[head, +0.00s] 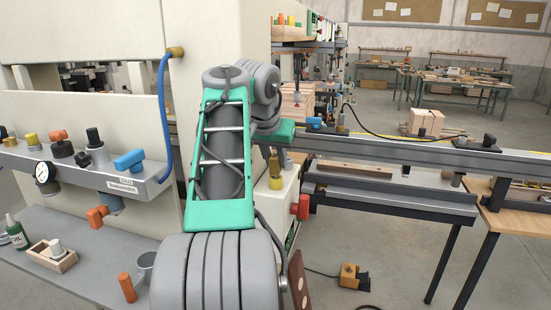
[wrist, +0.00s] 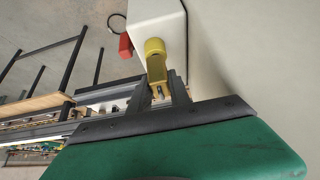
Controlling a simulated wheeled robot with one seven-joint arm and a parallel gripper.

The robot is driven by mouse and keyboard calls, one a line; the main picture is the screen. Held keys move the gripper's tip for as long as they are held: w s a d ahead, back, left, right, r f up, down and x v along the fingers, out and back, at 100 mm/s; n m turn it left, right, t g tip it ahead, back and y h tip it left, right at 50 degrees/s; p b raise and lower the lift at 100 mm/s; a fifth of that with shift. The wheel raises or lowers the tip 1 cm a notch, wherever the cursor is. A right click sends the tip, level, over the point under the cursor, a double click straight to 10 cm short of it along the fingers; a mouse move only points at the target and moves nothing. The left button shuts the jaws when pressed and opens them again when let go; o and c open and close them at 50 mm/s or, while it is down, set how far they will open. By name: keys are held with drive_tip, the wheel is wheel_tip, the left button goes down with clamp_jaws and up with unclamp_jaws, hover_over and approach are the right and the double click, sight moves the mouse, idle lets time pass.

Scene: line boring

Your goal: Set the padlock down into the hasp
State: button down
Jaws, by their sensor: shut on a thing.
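A yellow piece (head: 275,171), which I take to be the padlock, hangs below my gripper (head: 271,152) in the head view. In the wrist view the padlock (wrist: 155,48) has a rounded far end and a narrower part reaching back between the dark fingers of my gripper (wrist: 159,84). The gripper is shut on it. Behind it is a white box (head: 284,203), which also shows in the wrist view (wrist: 160,22). I cannot tell whether the padlock touches the box. I cannot make out the hasp clearly.
A red block (head: 303,207) sticks out from the white box's right side. A long grey rail (head: 390,152) runs to the right. A cream machine wall and a fixture bar (head: 90,170) with knobs stand left. Floor is open at lower right around an orange pedal (head: 350,276).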

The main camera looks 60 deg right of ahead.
drive_tip(key=shift+f+b, duration=0.55)
drive_tip(key=shift+f, duration=0.2)
drive_tip(key=c, duration=1.1)
unclamp_jaws()
drive_tip(key=p+v, duration=0.6)
drive_tip(key=v, duration=0.1)
drive_tip(key=shift+r, duration=0.3)
drive_tip(key=shift+a+r+p, duration=0.2)
drive_tip(key=shift+a+p, duration=0.1)
drive_tip(key=shift+p, duration=0.1)
drive_tip(key=shift+f, duration=0.1)
